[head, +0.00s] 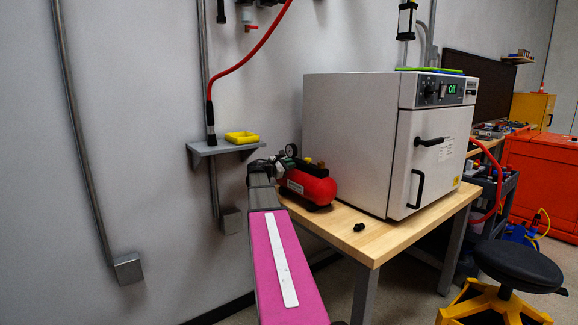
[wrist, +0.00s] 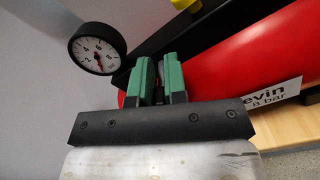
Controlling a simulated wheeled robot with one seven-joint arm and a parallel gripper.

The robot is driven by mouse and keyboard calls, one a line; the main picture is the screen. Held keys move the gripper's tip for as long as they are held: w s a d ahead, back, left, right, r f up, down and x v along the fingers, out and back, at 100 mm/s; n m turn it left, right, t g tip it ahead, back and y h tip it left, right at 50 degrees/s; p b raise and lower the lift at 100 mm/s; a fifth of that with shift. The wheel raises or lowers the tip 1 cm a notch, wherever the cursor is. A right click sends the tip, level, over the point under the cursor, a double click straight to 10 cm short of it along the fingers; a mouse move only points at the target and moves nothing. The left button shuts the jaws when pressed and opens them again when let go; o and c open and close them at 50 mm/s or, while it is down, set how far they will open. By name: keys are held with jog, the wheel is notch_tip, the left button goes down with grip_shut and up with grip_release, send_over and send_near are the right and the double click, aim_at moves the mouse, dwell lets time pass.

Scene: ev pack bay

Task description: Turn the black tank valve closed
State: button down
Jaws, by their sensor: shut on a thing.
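The red air tank (head: 309,186) lies on the wooden bench against the left side of the white oven. It also fills the right of the wrist view (wrist: 240,68), with a white label and a black bar along its top. My gripper (head: 282,164) is at the tank's left end. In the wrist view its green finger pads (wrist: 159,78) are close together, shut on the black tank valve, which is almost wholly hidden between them. How far the valve is turned cannot be seen. The pressure gauge (wrist: 97,48) stands just left of the fingers.
The white oven (head: 350,140) stands close behind the tank to the right. A small black knob (head: 359,227) lies on the bench (head: 390,238). A grey wall shelf (head: 222,149) with a yellow tray (head: 241,138) is to the left. A stool (head: 515,266) is at the right.

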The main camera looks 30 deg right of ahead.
jog(key=shift+s+f+m, duration=0.1)
jog(key=shift+s+m, duration=0.05)
jog(key=shift+m, duration=0.55)
jog(key=c, duration=1.2)
grip_release()
jog(key=shift+o, duration=0.2)
